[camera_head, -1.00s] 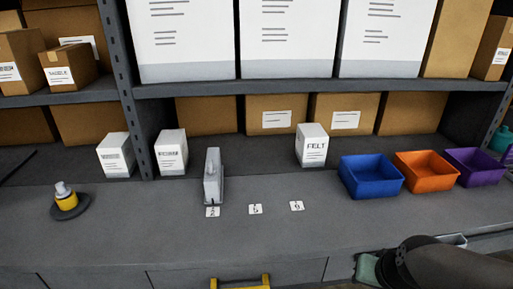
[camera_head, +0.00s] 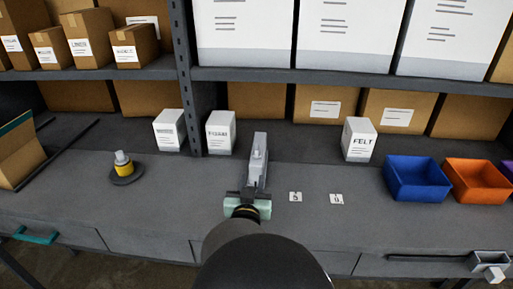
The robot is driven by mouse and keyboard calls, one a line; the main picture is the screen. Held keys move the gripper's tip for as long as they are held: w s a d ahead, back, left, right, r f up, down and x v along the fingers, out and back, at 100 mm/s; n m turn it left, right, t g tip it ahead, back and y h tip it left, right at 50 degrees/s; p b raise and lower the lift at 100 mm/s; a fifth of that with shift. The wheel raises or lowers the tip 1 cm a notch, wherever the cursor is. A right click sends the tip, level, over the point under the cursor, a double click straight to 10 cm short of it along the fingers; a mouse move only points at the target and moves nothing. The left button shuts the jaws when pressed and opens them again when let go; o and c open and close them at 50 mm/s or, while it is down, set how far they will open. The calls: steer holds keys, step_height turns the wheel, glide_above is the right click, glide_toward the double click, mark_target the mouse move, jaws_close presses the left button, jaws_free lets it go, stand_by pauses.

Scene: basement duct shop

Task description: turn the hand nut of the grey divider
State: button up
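The grey divider (camera_head: 260,153) stands on the bench near the middle of the camera view, a narrow upright grey piece on a low grey base. A small lighter knob-like part (camera_head: 257,160) shows on its front; I cannot tell for sure that this is the hand nut. My gripper (camera_head: 247,199), with pale green parts, is right at the near end of the divider and overlaps it in the picture. My arm hides its fingertips from behind, so I cannot tell whether they touch the divider or how far apart they are.
Small white number cards (camera_head: 295,197) lie right of my gripper. A blue bin (camera_head: 417,180) and an orange bin (camera_head: 477,181) stand farther right. A yellow-collared piece on a dark disc (camera_head: 125,170) stands left. White boxes, including FELT (camera_head: 359,140), line the back.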

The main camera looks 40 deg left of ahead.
mark_target(257, 153)
steer(key=p+x, duration=0.4)
steer(key=x, duration=1.2)
steer(key=shift+d, duration=0.1)
jaws_close()
